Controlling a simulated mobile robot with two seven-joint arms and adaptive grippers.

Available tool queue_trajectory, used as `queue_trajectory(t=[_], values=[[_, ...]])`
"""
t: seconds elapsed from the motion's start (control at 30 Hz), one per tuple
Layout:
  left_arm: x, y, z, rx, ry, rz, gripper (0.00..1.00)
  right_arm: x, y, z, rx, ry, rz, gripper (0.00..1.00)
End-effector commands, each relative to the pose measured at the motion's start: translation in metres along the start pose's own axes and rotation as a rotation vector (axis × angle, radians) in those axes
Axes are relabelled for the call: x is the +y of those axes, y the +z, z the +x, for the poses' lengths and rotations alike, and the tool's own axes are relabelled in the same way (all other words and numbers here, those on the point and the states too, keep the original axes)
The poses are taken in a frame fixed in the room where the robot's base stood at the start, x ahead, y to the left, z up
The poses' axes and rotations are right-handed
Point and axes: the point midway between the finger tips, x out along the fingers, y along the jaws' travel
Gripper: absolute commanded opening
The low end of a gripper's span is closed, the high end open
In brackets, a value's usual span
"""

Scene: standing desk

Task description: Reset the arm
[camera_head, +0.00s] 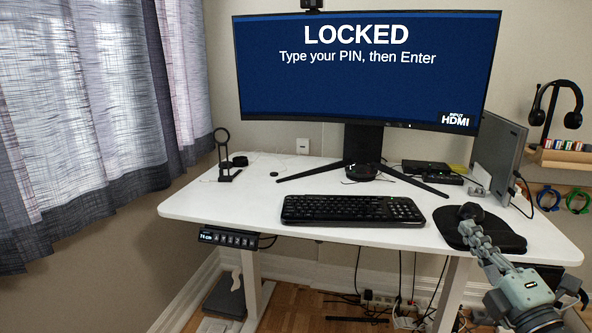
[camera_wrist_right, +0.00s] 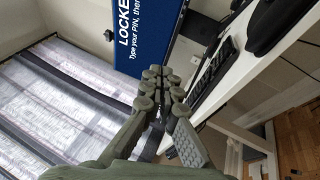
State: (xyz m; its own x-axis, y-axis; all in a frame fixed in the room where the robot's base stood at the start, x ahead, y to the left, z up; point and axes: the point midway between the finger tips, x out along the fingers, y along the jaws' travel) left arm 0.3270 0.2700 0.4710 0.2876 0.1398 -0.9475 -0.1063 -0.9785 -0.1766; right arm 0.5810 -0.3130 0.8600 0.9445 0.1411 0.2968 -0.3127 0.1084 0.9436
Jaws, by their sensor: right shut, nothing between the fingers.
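My right gripper (camera_head: 470,228) reaches in from the lower right, over the front right of the white standing desk (camera_head: 240,205). It also shows in the right wrist view (camera_wrist_right: 160,72), where its fingers are closed together with nothing between them. In the head view its tips overlap the near part of the black mouse pad (camera_head: 507,240), close to the dark mouse (camera_head: 471,211). I cannot tell whether they touch anything there. My left gripper is in neither view.
A black keyboard (camera_head: 352,210) lies mid-desk, left of the gripper. The monitor (camera_head: 365,85) behind it shows a locked PIN screen. A laptop (camera_head: 499,152) stands upright at the right. A small black stand (camera_head: 224,160) is at the left. The desk's front left is clear.

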Motion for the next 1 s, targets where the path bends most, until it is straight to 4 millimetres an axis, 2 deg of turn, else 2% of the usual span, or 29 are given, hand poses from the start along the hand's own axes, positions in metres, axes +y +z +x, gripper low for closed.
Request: queue_trajectory(t=[0.03,0.1,0.17,0.23,0.3,0.37,0.4,0.5,0.6,0.73,0.83,1.0], values=[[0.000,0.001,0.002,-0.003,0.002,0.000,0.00,-0.036,0.013,-0.014,-0.115,-0.089,0.153,0.00],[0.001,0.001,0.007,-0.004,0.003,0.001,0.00,-0.082,0.025,-0.036,-0.262,-0.204,0.329,0.00],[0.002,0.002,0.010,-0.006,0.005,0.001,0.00,-0.122,0.028,-0.060,-0.378,-0.302,0.461,0.00],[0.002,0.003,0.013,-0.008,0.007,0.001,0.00,-0.165,0.025,-0.093,-0.506,-0.418,0.597,0.00],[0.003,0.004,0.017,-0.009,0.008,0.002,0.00,-0.204,0.014,-0.128,-0.626,-0.533,0.717,0.00],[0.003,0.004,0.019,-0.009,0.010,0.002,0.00,-0.233,0.001,-0.161,-0.726,-0.633,0.809,0.00],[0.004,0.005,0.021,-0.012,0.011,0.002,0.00,-0.251,-0.010,-0.183,-0.791,-0.702,0.867,0.00],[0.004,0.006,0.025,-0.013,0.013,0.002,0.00,-0.285,-0.044,-0.240,-0.942,-0.871,0.988,0.00],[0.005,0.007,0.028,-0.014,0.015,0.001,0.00,-0.304,-0.078,-0.289,-1.066,-1.021,1.075,0.00],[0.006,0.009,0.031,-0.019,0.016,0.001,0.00,-0.314,-0.112,-0.335,-1.177,-1.163,1.141,0.00],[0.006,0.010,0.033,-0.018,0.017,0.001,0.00,-0.316,-0.126,-0.352,-1.222,-1.223,1.164,0.00],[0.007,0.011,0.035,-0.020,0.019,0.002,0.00,-0.317,-0.132,-0.360,-1.239,-1.247,1.172,0.00]])
